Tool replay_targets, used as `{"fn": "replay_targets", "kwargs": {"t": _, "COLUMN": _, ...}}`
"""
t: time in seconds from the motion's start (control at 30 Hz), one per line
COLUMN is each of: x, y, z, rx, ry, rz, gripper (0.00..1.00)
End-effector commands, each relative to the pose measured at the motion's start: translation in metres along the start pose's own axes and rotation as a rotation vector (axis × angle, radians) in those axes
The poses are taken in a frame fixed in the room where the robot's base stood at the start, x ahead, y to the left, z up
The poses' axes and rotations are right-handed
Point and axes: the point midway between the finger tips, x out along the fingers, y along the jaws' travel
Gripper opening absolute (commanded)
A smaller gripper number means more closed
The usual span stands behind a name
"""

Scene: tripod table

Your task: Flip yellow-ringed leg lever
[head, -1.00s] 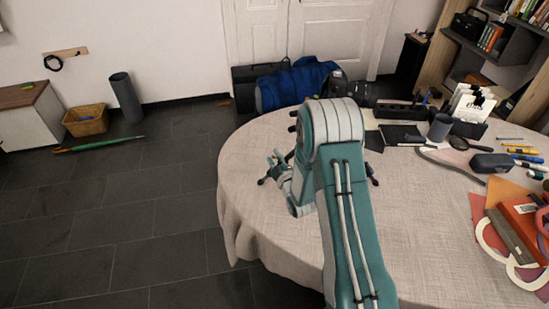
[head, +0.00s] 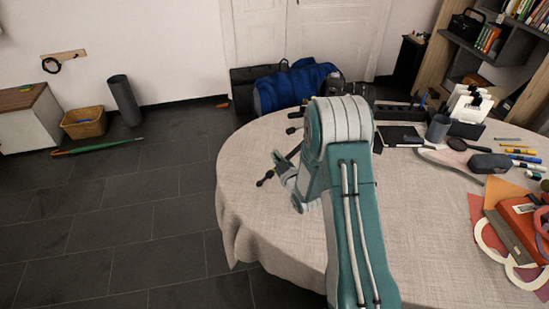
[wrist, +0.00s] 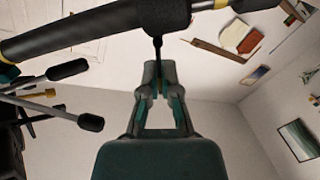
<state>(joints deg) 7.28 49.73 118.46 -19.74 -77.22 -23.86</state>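The black tripod is mostly hidden behind my arm in the head view; some of its dark legs (head: 266,180) stick out to the left over the tablecloth. In the wrist view a thick black leg (wrist: 90,28) crosses the top left, with a yellow ring (wrist: 222,4) at its upper right end. A thin dark lever (wrist: 157,48) hangs from this leg. My gripper (wrist: 159,75) is just below, its fingertips close together at the lever's lower end. I cannot tell whether they grip it or only touch it. Another yellow ring (wrist: 50,92) shows among thinner legs at left.
The round table's cloth (head: 255,215) is bare at the front left. A black notebook (head: 400,137), a dark cup (head: 438,128), pens and a red folder (head: 525,218) lie to the right. A blue duffel bag (head: 295,85) stands on the floor behind.

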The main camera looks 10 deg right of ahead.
Motion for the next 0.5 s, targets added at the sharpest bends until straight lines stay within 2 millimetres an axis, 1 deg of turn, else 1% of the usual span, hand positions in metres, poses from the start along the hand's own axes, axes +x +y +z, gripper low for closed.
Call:
{"fn": "replay_targets", "kwargs": {"t": 0.1, "x": -0.0005, "y": 0.0008, "z": 0.0011, "rx": 0.025, "ry": -0.004, "rz": -0.003, "gripper": 0.0}}
{"fn": "replay_targets", "kwargs": {"t": 0.37, "x": -0.0006, "y": 0.0009, "z": 0.0011, "rx": 0.027, "ry": -0.004, "rz": -0.002, "gripper": 0.0}}
{"fn": "replay_targets", "kwargs": {"t": 0.47, "x": -0.0005, "y": 0.0009, "z": 0.001, "rx": 0.026, "ry": -0.003, "rz": -0.002, "gripper": 0.39}}
{"fn": "replay_targets", "kwargs": {"t": 0.5, "x": -0.0005, "y": 0.0009, "z": 0.0009, "rx": 0.026, "ry": -0.003, "rz": -0.002, "gripper": 0.39}}
